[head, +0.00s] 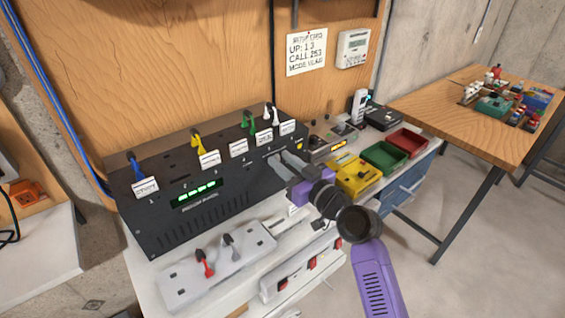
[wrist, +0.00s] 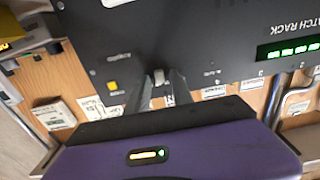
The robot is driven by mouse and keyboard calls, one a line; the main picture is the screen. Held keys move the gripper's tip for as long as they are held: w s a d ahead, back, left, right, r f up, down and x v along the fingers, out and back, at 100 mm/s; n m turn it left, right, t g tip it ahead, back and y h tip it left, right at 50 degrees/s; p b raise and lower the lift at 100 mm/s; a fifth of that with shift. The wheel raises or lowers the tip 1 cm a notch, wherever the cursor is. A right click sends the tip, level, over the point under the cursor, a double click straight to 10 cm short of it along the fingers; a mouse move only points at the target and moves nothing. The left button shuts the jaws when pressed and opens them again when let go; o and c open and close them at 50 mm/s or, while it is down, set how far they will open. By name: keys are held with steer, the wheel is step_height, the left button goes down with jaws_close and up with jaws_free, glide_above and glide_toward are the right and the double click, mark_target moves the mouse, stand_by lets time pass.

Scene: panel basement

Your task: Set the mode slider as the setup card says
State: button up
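The setup card (head: 306,53) hangs on the wooden wall; its lines seem to read "UP: 1 3", "CALL 253" and "MODE VLAN", the last one blurred. The black patch rack (head: 200,205) stands on the bench below. My gripper (head: 283,164) is at the right end of the rack's front. In the wrist view, a small pale slider knob (wrist: 158,76) shows on the rack face, between the tips of my gripper (wrist: 161,80). The fingers look parted, with the knob between them; contact is unclear. Small labels beside the knob are too blurred to read.
Coloured plugs with tags stand along the rack's top, including a blue one (head: 138,175). A white power strip (head: 217,268) with red and grey plugs lies in front. A yellow box (head: 357,175), green tray (head: 384,157) and red tray (head: 408,142) sit to the right.

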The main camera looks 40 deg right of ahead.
stand_by(0.3)
steer(key=s+b, duration=0.2)
steer(key=s, duration=0.5)
steer(key=shift+s+d, duration=0.15)
steer(key=shift+s, duration=0.25)
